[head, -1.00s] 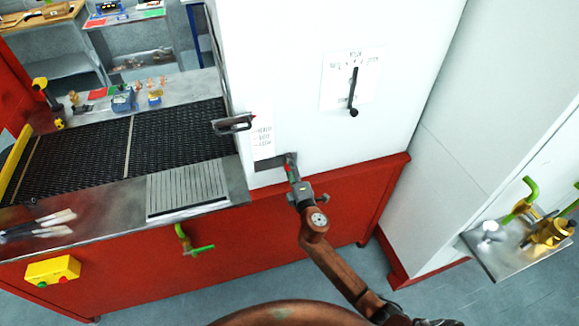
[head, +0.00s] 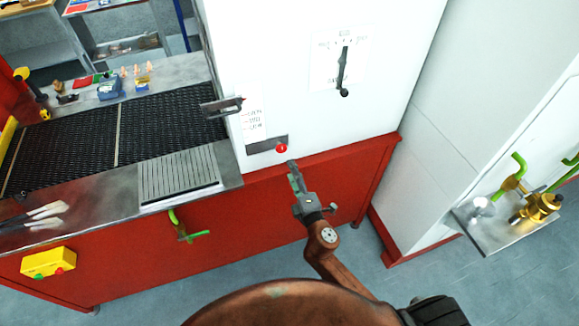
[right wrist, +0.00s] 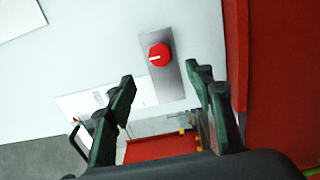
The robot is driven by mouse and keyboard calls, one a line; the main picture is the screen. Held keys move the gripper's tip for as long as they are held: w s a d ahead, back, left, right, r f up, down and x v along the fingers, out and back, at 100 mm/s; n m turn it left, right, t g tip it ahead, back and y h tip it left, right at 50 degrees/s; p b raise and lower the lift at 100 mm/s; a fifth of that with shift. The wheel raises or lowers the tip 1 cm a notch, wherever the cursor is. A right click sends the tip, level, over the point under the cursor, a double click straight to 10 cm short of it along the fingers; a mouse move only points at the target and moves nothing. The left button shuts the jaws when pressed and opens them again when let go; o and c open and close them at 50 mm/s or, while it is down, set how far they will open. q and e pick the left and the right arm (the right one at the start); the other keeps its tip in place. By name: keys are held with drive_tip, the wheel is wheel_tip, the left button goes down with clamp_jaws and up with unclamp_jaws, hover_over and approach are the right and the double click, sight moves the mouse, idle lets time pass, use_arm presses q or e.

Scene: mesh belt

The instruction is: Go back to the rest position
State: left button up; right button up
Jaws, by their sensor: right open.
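My right gripper (head: 294,176) is in front of the white cabinet, just below a red knob (head: 281,147) on a grey plate. In the right wrist view its two dark fingers (right wrist: 160,95) are apart with nothing between them. The red knob (right wrist: 159,55) shows beyond the fingertips with a gap, its white mark lying about sideways. My left gripper is not in view.
The white cabinet (head: 300,90) carries a black lever (head: 343,70) on a scale and a handle (head: 221,105) at its left edge. A black mesh belt (head: 80,145) runs at left above a red base. A metal shelf with valves (head: 500,225) stands at right. Grey floor is clear.

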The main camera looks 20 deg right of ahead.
idle(0.5)
drive_tip(key=s+d+f+m+g, duration=0.1)
drive_tip(key=d+f+m+g, duration=0.15)
drive_tip(key=f, duration=0.95)
drive_tip(key=s+d+f+m+g, duration=0.1)
drive_tip(key=d+f+g, duration=0.15)
drive_tip(key=f, duration=1.05)
drive_tip(key=s+d+f+m+g, duration=0.1)
drive_tip(key=s+d+f, duration=0.1)
drive_tip(key=s+f, duration=0.35)
drive_tip(key=s+d+f+m+g+h+b, duration=0.1)
drive_tip(key=s+f+m+g, duration=0.1)
drive_tip(key=f, duration=0.6)
drive_tip(key=s+d+f+m+g, duration=0.1)
drive_tip(key=s+d+f, duration=0.1)
drive_tip(key=s+f, duration=0.35)
drive_tip(key=s+d+f+m+g, duration=0.3)
drive_tip(key=s+f+m+g, duration=0.15)
drive_tip(key=s+f, duration=1.2)
drive_tip(key=s+f+m+g, duration=0.1)
drive_tip(key=s+f, duration=0.3)
drive_tip(key=s, duration=0.7)
drive_tip(key=s+f+m+g+b, duration=0.1)
drive_tip(key=s+f+m, duration=0.3)
drive_tip(key=s, duration=0.8)
drive_tip(key=shift+s+d+f+g, duration=0.15)
drive_tip(key=shift+d+f+g, duration=0.15)
drive_tip(key=shift+f+g, duration=0.4)
